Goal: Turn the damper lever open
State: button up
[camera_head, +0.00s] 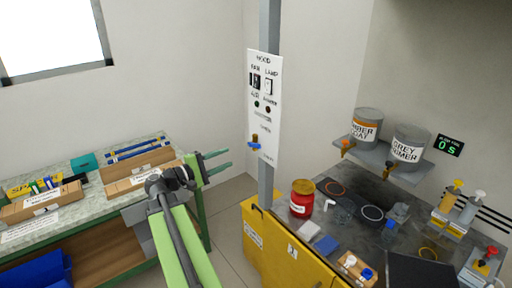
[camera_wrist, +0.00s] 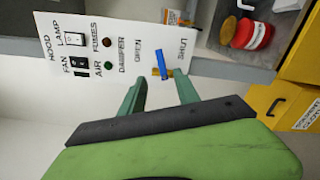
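The damper lever (camera_wrist: 159,62) is a blue bar with an orange-yellow part, on the white hood panel (camera_wrist: 95,30). It sits between the OPEN and SHUT labels, nearer SHUT. In the head view the lever (camera_head: 254,139) is low on the panel (camera_head: 264,75). My gripper (camera_wrist: 160,79) is open and empty, its two green fingers pointing at the panel. In the wrist view the lever appears just beyond and between the fingertips; contact is not visible. In the head view my gripper (camera_head: 230,158) is left of the panel and slightly below the lever.
The panel is on a grey post (camera_head: 266,205). It carries FAN and LAMP switches and two small round lights. Right is a yellow cabinet (camera_head: 290,258) with a red jar (camera_head: 302,198) on its worktop. Left is a workbench (camera_head: 75,215) with boxes. Open floor lies between them.

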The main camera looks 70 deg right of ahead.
aim_at(255, 146)
jog(key=x, duration=1.4)
jog(key=shift+s+d, duration=0.1)
jog(key=shift+d, duration=0.25)
grip_shut()
dwell(0.4)
